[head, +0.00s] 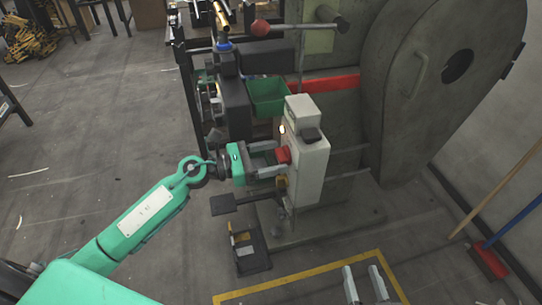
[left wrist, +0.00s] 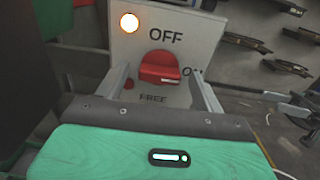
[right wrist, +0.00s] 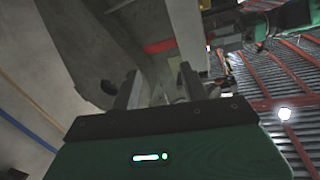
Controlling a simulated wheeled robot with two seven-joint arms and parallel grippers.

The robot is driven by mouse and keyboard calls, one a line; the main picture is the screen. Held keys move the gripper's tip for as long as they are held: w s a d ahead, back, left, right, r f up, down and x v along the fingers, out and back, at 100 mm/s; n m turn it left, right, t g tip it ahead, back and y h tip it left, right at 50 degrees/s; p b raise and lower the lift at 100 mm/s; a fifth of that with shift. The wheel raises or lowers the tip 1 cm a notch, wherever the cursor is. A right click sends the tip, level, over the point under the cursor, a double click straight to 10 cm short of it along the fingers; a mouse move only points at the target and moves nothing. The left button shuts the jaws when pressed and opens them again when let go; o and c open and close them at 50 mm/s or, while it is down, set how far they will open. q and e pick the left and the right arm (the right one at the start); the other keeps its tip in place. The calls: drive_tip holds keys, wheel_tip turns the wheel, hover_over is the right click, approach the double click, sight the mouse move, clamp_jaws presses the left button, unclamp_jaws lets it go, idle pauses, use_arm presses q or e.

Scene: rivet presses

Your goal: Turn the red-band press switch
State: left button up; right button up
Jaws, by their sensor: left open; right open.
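The grey press (head: 395,100) has a red band (head: 325,84) across its body. A pale control box (head: 310,165) stands in front of it with a red rotary switch (head: 283,155). In the left wrist view the red switch (left wrist: 159,68) sits below OFF and above FREE; the ON label at right is partly covered by a finger. A lit lamp (left wrist: 129,22) is at upper left. My left gripper (head: 272,159) is open, with one finger on each side of the switch; contact cannot be told. My right gripper (head: 365,285) is open and empty, low at the front.
A green bin (head: 268,95) stands behind the control box. A lever with a red ball (head: 260,28) is above. A black pedal (head: 247,248) lies on the floor. A broom (head: 492,258) leans at the right wall. Yellow tape (head: 300,275) marks the floor in front.

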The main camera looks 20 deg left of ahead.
use_arm(q)
drive_tip(key=shift+c, duration=0.4)
drive_tip(key=c, duration=0.9)
use_arm(e)
drive_tip(key=shift+w+r, duration=0.1)
drive_tip(key=shift+r, duration=0.05)
